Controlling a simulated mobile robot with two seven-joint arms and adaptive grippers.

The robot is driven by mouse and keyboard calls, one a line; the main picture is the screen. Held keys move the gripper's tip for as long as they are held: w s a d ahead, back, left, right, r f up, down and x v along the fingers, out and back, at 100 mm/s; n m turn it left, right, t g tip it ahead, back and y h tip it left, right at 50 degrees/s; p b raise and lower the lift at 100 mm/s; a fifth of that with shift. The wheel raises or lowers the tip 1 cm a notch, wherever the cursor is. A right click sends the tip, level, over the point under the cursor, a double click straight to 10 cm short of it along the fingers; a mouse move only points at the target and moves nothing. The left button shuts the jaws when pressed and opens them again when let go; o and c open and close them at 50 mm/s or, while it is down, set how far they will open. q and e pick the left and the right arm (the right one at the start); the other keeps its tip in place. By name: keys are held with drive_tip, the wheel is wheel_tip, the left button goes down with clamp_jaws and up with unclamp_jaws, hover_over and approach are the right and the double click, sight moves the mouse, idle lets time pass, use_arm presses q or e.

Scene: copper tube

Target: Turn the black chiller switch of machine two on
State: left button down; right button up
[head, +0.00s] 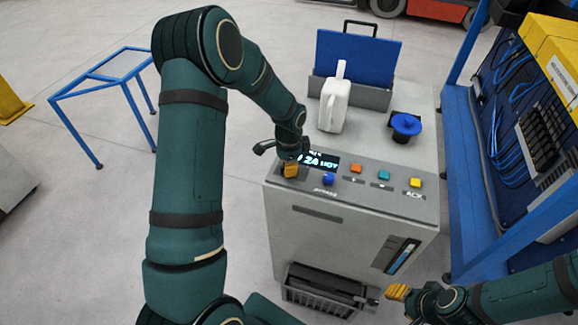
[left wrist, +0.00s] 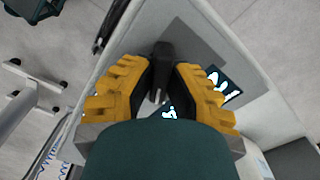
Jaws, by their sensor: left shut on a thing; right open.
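The machine (head: 340,215) is a grey cabinet with a sloped control panel below the middle of the head view. In the left wrist view the black switch (left wrist: 162,62) stands up from a dark grey plate, between the yellow fingers of my left gripper (left wrist: 160,88). The fingers are shut on it. In the head view my left gripper (head: 290,170) is at the left end of the panel, beside the lit display (head: 321,161), and the switch is hidden there. My right gripper (head: 397,291) is open and empty at the lower right, in front of the cabinet.
The panel also carries a blue knob (head: 328,180) and orange, teal and yellow buttons (head: 384,175). A blue-framed rack (head: 485,150) is close on the right.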

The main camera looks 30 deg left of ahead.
use_arm(q)
drive_tip(key=shift+s+f, duration=0.1)
drive_tip(key=c, duration=0.9)
unclamp_jaws()
drive_tip(key=shift+c, duration=0.2)
drive_tip(key=shift+r, duration=0.55)
wheel_tip(320, 180, up, 11)
